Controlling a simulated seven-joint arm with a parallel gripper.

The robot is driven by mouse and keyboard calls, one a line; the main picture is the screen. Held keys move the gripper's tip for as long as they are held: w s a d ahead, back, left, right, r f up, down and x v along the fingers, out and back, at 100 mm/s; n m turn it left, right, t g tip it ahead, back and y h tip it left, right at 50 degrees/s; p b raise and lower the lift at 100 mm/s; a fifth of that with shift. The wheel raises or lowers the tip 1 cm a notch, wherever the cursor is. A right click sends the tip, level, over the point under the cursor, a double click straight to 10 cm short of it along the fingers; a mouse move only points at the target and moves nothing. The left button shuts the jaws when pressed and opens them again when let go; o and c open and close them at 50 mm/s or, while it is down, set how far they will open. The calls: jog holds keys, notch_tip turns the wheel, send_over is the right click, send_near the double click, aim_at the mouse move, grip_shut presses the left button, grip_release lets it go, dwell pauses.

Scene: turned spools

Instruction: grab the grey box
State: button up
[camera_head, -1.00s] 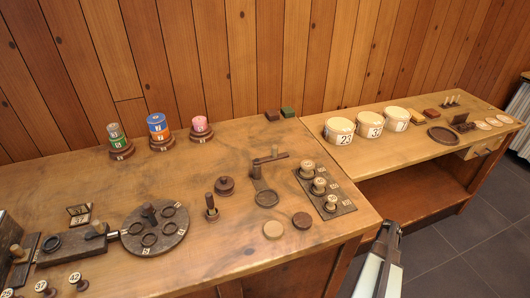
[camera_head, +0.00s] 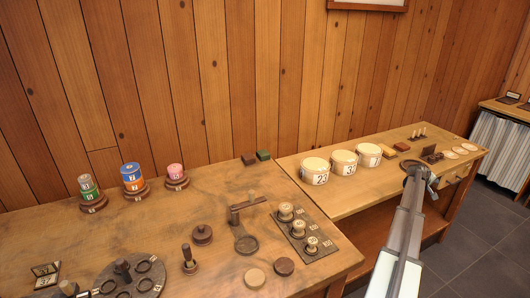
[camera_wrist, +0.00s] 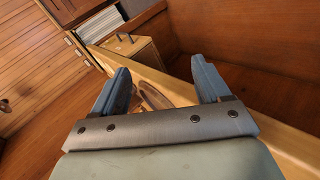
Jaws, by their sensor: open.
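I cannot make out a grey box in either view. The small boxes I see are a dark brown one (camera_head: 249,159) and a green one (camera_head: 263,155) at the back of the near bench, and a yellow one (camera_head: 401,147) and a red-brown one (camera_head: 388,153) on the far bench. My gripper (camera_head: 432,181) is at the front edge of the far bench, beside a dark round dish that my arm partly covers. In the wrist view my gripper (camera_wrist: 161,82) has its two blue fingers wide apart, with nothing held between them.
Three white numbered tubs (camera_head: 343,163) stand on the far bench. A dark stand (camera_head: 431,155), pegs (camera_head: 418,136) and pale discs (camera_head: 460,150) lie near its right end. Stacked spools (camera_head: 132,178) and turned pieces crowd the near bench.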

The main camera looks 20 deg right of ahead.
jog(key=w+d+r+n+t+h, duration=0.15)
jog(key=w+r, duration=0.25)
jog(key=r, duration=0.5)
jog(key=w+d+r+n+t+h, duration=0.1)
jog(key=w+d+r+h, duration=0.3)
jog(key=r, duration=0.6)
jog(key=w+a+r+t+y, duration=0.2)
jog(key=w+a+y, duration=0.4)
jog(key=w+a, duration=1.85)
jog(key=w+a+n+t+y, duration=0.1)
jog(key=w+a, duration=0.4)
jog(key=a, duration=0.5)
jog(key=w+a+r+y, duration=0.1)
jog(key=w+a, duration=0.4)
jog(key=a, duration=0.4)
jog(key=w+a+n+t+y, duration=0.1)
jog(key=w+a, duration=0.5)
jog(key=a, duration=0.4)
jog(key=w+a+r+y, duration=0.1)
jog(key=w+a, duration=0.1)
jog(key=a, duration=0.9)
jog(key=w+a+r+y, duration=0.1)
jog(key=w+a+y, duration=0.1)
jog(key=a, duration=0.9)
jog(key=n+g+y, duration=0.4)
jog(key=y, duration=0.2)
send_near(84, 177)
jog(key=x, duration=1)
jog(key=shift+f, duration=0.3)
